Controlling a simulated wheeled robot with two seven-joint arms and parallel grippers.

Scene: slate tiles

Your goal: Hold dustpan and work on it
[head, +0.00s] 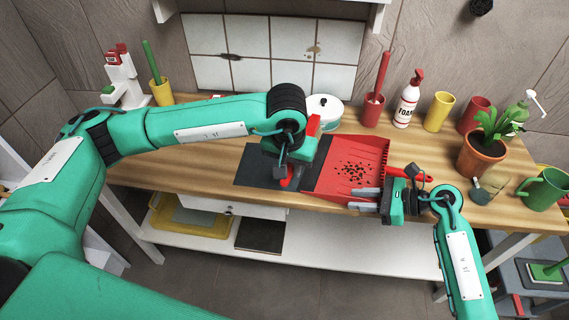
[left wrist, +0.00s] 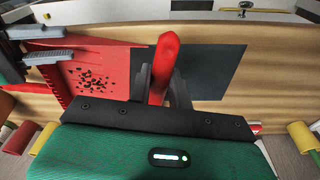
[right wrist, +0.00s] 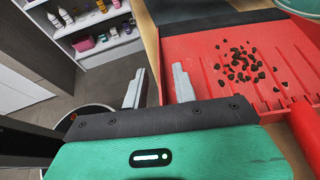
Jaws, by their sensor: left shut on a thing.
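The red dustpan (head: 372,150) lies on the wooden table with a scatter of dark crumbs (head: 355,172) in its pan. It also shows in the left wrist view (left wrist: 120,55) and the right wrist view (right wrist: 195,60). My right gripper (head: 368,199) is open at the pan's near right side.
The table's left part is mostly clear.

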